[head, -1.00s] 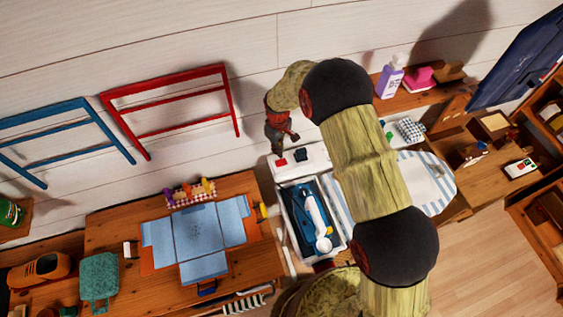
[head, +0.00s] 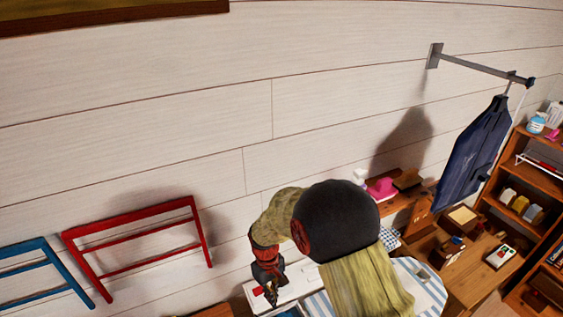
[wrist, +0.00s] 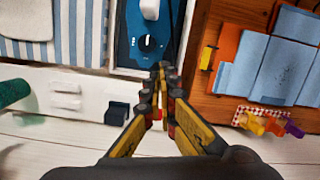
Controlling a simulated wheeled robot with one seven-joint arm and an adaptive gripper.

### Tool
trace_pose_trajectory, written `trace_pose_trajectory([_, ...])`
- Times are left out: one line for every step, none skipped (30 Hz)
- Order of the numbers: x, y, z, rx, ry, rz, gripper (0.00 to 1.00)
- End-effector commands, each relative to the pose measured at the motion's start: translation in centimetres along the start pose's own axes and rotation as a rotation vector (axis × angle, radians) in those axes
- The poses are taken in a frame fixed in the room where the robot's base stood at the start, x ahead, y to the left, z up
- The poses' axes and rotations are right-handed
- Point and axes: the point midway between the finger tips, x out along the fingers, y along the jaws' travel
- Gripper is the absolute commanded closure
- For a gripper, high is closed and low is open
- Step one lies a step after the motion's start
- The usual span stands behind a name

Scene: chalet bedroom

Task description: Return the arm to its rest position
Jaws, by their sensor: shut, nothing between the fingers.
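My gripper (head: 269,292) hangs at the end of my arm, low in the middle of the head view, in front of a white ledge. In the wrist view the yellow and black fingers of my gripper (wrist: 161,72) come together at their tips, with nothing between them. They point toward the edge of a blue tray (wrist: 140,50) with a white item and a black knob. My bent arm covers part of the furniture behind it in the head view.
A red frame (head: 138,240) and a blue frame (head: 42,272) stand against the wall at left. An orange board with blue sheets (wrist: 275,65) lies on a wooden table. A dark garment bag (head: 473,150) hangs at right, near a shelf (head: 545,170).

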Motion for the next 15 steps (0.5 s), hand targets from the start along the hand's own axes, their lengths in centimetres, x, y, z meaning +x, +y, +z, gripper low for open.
trace_pose_trajectory([-1.0,0.4,1.1,0.028,0.011,0.0,1.0])
trace_pose_trajectory([-1.6,0.6,1.8,0.046,0.014,0.0,1.0])
trace_pose_trajectory([-2.5,0.8,2.9,0.07,0.02,-0.001,1.0])
trace_pose_trajectory([-3.1,1.0,3.7,0.089,0.027,-0.001,1.0])
trace_pose_trajectory([-3.8,1.2,4.5,0.109,0.034,-0.001,1.0])
trace_pose_trajectory([-4.6,1.5,5.6,0.132,0.044,-0.001,1.0])
trace_pose_trajectory([-5.2,1.6,6.5,0.151,0.051,-0.001,1.0])
trace_pose_trajectory([-5.7,1.8,7.3,0.169,0.059,-0.001,1.0])
trace_pose_trajectory([-6.3,2.0,8.4,0.192,0.071,0.0,1.0])
trace_pose_trajectory([-6.9,2.2,9.2,0.209,0.081,0.0,1.0])
trace_pose_trajectory([-7.3,2.3,10.1,0.227,0.091,0.001,1.0])
trace_pose_trajectory([-7.8,2.5,11.2,0.248,0.105,0.002,1.0])
trace_pose_trajectory([-8.2,2.6,12.1,0.264,0.116,0.002,1.0])
trace_pose_trajectory([-8.5,2.8,12.9,0.281,0.126,0.003,1.0])
trace_pose_trajectory([-8.9,2.9,14.0,0.302,0.141,0.004,1.0])
